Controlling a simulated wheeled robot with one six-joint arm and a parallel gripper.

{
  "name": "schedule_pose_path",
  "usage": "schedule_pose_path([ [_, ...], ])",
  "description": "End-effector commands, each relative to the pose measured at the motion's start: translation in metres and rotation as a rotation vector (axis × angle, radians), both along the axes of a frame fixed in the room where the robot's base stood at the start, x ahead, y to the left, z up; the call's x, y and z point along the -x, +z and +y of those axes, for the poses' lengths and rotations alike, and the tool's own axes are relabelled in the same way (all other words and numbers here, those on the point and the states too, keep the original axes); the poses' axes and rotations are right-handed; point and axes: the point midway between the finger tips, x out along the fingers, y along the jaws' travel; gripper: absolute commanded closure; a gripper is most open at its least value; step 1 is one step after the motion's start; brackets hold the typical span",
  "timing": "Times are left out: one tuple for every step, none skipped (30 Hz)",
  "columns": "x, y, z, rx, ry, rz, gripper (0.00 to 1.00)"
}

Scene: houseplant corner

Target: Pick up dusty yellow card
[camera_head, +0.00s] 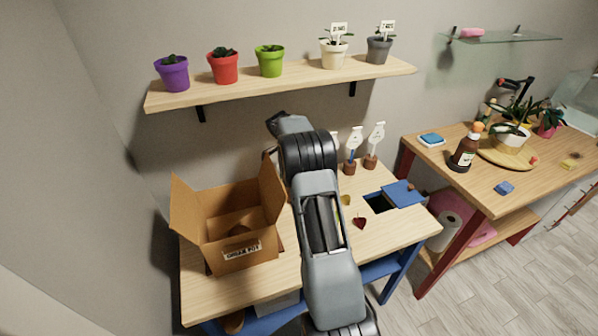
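No yellow thing here can be made out for sure as a card. A small dull yellow piece (346,199) lies on the left wooden table, just right of my arm. Another flat yellow piece (571,163) lies near the right end of the right table. My arm rises from the bottom of the picture over the left table, with its far end near the wall below the shelf. My gripper's fingers do not show; the arm hides that part. I cannot tell whether it holds anything.
An open cardboard box (236,225) stands left of my arm. A dark red piece (359,223), a dark opening with a blue lid (404,193) and several small pots with white tags are to its right. Pots line the shelf (300,84). A brown bottle (466,148) stands on the right table.

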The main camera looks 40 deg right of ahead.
Motion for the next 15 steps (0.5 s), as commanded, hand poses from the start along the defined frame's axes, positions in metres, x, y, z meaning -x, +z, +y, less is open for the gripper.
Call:
schedule_pose_path([
  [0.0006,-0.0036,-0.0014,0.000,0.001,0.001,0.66],
  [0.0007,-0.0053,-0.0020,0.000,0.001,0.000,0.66],
  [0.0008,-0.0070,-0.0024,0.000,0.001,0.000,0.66],
  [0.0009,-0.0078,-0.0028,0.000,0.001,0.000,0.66],
  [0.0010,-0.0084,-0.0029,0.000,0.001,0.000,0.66],
  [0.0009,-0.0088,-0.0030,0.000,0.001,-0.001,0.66],
  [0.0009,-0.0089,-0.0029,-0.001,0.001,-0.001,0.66],
  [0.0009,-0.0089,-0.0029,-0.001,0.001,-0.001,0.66],
  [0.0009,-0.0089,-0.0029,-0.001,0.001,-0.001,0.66],
  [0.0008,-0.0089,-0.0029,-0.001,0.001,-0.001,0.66],
  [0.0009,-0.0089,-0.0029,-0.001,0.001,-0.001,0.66],
  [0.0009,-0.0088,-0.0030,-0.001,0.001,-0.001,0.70],
  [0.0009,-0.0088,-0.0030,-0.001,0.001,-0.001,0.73],
  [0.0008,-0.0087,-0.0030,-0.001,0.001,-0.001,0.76],
  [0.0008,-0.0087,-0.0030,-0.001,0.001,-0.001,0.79],
])
